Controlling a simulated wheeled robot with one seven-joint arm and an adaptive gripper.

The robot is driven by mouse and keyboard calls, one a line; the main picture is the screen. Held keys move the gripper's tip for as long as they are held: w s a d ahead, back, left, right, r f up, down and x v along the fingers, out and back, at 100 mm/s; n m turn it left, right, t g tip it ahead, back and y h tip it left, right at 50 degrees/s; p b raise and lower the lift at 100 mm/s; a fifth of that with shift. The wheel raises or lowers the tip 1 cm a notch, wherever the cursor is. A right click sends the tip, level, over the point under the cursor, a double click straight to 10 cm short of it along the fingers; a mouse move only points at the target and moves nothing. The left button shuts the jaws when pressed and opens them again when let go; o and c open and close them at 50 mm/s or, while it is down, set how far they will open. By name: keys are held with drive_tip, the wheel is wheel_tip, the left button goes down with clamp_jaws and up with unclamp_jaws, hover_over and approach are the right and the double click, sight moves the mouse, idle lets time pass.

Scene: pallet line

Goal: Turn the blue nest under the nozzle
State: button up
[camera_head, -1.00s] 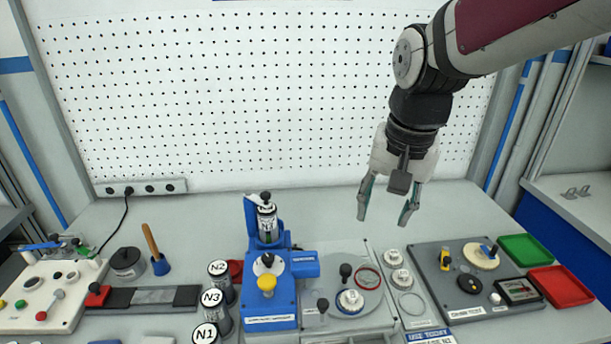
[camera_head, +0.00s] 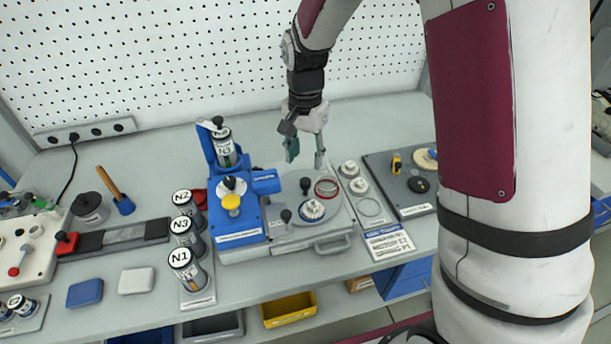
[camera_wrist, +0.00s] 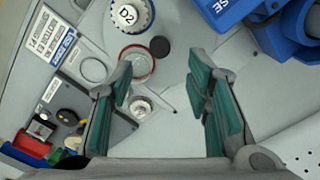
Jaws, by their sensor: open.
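A black knob (camera_head: 305,184) stands beside the rings. The blue dispenser (camera_head: 233,207) is left of the turntable; its blue head (camera_head: 265,182) reaches toward it. I cannot make out the nozzle itself. My gripper (camera_head: 306,156) is open and empty, above the back of the turntable.
Canisters N1, N2 and N3 (camera_head: 187,267) stand left of the dispenser. A second black knob (camera_head: 286,215) stands at the turntable's front left.

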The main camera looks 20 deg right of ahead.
sight(305, 180)
wheel_tip(305, 180, down, 8)
drive_tip(key=shift+r+p, duration=0.1)
drive_tip(key=shift+p, duration=0.3)
clamp_jaws()
